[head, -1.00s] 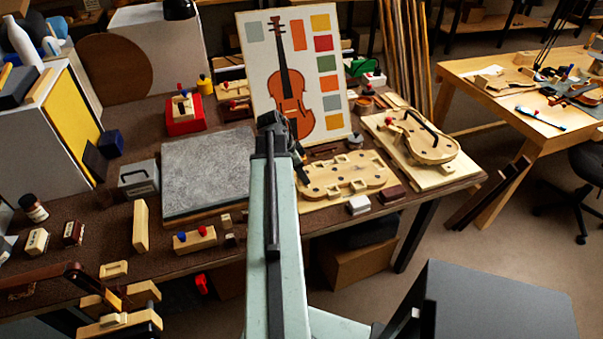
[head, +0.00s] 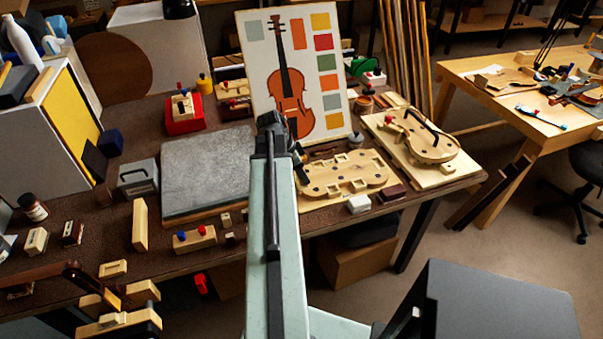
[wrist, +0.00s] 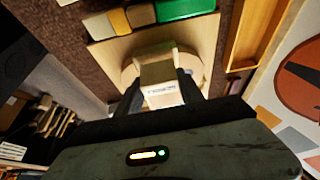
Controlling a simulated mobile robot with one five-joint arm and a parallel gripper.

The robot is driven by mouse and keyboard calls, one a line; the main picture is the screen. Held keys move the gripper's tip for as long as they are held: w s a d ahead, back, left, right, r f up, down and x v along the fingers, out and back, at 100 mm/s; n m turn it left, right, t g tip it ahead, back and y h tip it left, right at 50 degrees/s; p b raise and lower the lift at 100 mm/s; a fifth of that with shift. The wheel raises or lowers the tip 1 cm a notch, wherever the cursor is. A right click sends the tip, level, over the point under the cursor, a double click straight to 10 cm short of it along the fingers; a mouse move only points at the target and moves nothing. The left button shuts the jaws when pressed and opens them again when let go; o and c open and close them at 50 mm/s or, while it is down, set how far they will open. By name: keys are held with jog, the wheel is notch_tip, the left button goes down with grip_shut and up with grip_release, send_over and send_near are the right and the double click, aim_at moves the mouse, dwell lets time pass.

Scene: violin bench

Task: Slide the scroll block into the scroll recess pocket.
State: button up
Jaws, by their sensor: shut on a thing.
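In the wrist view my gripper (wrist: 160,78) is shut on a pale wooden block (wrist: 162,95), with a dark finger on each side. The block has small marking on its near face; I take it for the scroll block. Beyond it lies a pale wooden board (wrist: 120,52) with a rounded wooden piece (wrist: 200,66) on it. The block covers part of that piece, and I cannot tell whether they touch. In the head view my arm hides the block. A violin-shaped wooden form (head: 345,183) with several openings lies right of my arm. I cannot make out which is the scroll recess pocket.
A colour chart with a violin picture (head: 262,80) stands behind my arm. A grey slab (head: 205,170) lies left of it. A violin body on a board (head: 425,140) lies at right. A green thing (wrist: 185,8) and small blocks border the board in the wrist view.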

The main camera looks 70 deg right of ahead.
jog(key=shift+f+b, duration=0.7)
jog(key=shift+f, duration=0.1)
jog(key=o, duration=1.4)
jog(key=shift+r, duration=0.1)
jog(key=p+v, duration=0.7)
jog(key=shift+w+r, duration=0.15)
jog(key=shift+r, duration=0.2)
